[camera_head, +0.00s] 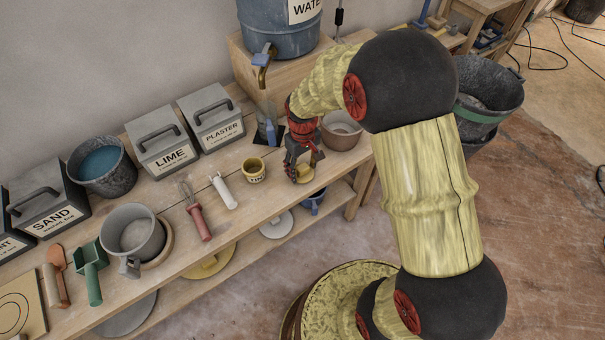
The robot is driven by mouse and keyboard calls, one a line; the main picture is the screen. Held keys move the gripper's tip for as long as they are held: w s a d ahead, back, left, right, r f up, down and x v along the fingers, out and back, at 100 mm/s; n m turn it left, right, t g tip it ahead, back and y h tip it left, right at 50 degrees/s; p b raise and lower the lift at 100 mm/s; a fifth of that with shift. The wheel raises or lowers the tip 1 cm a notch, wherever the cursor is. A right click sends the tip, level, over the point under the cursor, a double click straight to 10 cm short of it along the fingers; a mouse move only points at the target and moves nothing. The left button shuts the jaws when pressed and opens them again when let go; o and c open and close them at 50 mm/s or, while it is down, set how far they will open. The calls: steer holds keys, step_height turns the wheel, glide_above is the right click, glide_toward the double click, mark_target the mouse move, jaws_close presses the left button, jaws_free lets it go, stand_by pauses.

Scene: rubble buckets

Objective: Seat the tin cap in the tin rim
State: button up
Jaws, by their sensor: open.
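A small yellow tin (254,172) stands upright on the bench with its open top facing up; its label is only partly legible. A yellow disc that looks like the tin cap (305,175) is at the bench's front part, right of the tin. My gripper (301,172) points down over the cap with its fingers open. The fingers partly hide the cap, and I cannot tell whether they touch it.
A white tube (223,191) and a red-handled whisk (199,218) lie left of the tin. Lime (164,150) and plaster (216,125) boxes line the back. The bench's front edge is close.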

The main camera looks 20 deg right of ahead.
mark_target(303, 169)
steer(key=shift+r, duration=0.1)
steer(key=c, duration=1)
steer(key=shift+c, duration=0.2)
steer(key=shift+r, duration=0.4)
steer(key=r+p, duration=0.2)
steer(key=r, duration=0.1)
steer(key=shift+s+r, duration=0.2)
steer(key=shift+s, duration=0.15)
steer(key=s+r+p, duration=0.4)
steer(key=s+r, duration=0.4)
steer(key=s, duration=0.5)
steer(key=shift+s+r+p, duration=0.15)
steer(key=shift+r+p, duration=0.25)
